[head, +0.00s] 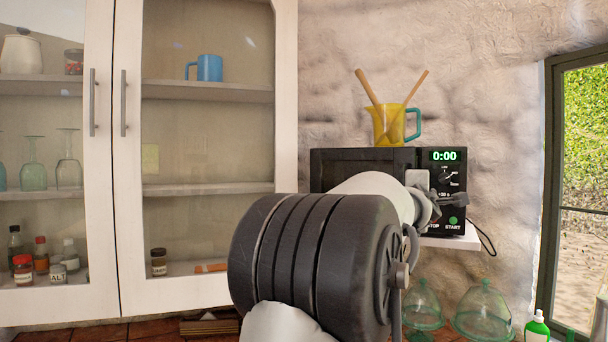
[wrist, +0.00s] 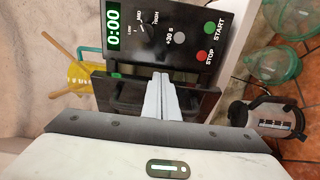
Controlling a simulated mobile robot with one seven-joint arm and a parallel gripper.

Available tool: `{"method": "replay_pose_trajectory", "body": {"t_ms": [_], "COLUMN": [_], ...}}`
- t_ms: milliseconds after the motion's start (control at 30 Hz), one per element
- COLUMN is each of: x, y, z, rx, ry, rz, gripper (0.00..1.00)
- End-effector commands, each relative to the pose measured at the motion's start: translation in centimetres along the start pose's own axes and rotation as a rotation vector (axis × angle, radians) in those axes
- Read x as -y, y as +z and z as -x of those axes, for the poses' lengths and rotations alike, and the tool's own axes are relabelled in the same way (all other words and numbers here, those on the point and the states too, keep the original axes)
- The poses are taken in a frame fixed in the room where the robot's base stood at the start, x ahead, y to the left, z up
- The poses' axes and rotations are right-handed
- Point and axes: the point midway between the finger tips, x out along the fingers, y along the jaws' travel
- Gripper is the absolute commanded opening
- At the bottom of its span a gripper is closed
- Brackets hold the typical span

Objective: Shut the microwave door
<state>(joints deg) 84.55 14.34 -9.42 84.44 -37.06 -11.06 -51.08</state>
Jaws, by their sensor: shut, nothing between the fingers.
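The microwave (head: 388,155) stands on a white shelf against the wall, its display reading 0:00. In the head view my arm covers most of its front. In the wrist view its control panel (wrist: 170,35) is at the top and the dark door (wrist: 125,88) lies below. The door's edge seems to stand out from the panel, so it looks slightly ajar. My gripper (wrist: 163,82) is shut and empty, with its fingers in front of the door's dark face. Whether the fingertips touch the door cannot be told.
A yellow jug (head: 388,125) with wooden utensils stands on the microwave. Glass domes (head: 484,308) and a green bottle (head: 537,328) are below right. A French press (wrist: 268,117) shows in the wrist view. A glass-fronted cabinet (head: 208,230) is at left, a window at right.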

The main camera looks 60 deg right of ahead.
Motion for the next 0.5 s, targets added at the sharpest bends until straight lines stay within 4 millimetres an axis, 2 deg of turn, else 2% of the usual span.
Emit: {"method": "replay_pose_trajectory", "body": {"t_ms": [33,200,500], "x": [-0.4,-0.2,0.1], "y": [0.2,0.7,1.0], "z": [-0.9,-2.7,-3.6], "rx": [0.0,-0.001,-0.002], "ry": [-0.003,-0.001,0.0], "rz": [0.001,0.001,0.001], "gripper": [0.0,0.0,0.0]}}
